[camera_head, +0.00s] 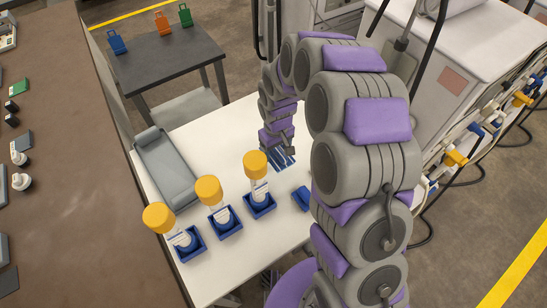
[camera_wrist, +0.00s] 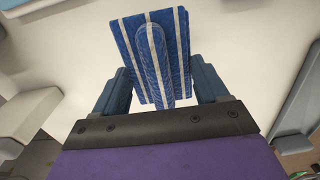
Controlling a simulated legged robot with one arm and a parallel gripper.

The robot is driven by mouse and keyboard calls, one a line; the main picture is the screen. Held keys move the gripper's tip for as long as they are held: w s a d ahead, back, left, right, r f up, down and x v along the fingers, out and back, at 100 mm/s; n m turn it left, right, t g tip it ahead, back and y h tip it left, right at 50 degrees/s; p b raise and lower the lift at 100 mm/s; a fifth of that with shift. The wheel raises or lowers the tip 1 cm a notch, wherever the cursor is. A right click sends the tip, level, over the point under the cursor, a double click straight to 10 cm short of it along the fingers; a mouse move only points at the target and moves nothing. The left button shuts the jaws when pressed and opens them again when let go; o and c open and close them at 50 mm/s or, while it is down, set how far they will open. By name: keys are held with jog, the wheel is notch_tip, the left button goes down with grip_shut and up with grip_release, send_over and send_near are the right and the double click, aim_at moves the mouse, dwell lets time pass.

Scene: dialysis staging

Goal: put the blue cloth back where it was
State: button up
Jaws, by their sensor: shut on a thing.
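The blue cloth (camera_wrist: 178,50) has white stripes and hangs folded between the two fingers of my gripper (camera_wrist: 160,92) in the wrist view. My gripper is shut on it. In the head view the cloth (camera_head: 283,160) shows just below my gripper (camera_head: 277,146), over the white table (camera_head: 235,138). Part of the cloth is hidden by my arm there. I cannot tell whether its lower edge touches the table.
Three bottles with yellow caps (camera_head: 255,164) stand in blue trays (camera_head: 261,207) at the table's front. A grey tray (camera_head: 166,168) lies at the left. White machines (camera_head: 450,75) stand at right.

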aim_at(274, 157)
jog(key=shift+w+d+f, duration=0.1)
jog(key=shift+f, duration=0.85)
jog(key=f, duration=0.1)
jog(key=a+f+b, duration=0.1)
jog(key=f, duration=0.1)
jog(key=shift+f, duration=0.1)
jog(key=shift+a+f, duration=0.1)
jog(key=o, duration=0.9)
jog(key=shift+d, duration=0.45)
jog(key=shift+o, duration=0.9)
jog(key=shift+a, duration=0.2)
jog(key=shift+a, duration=0.15)
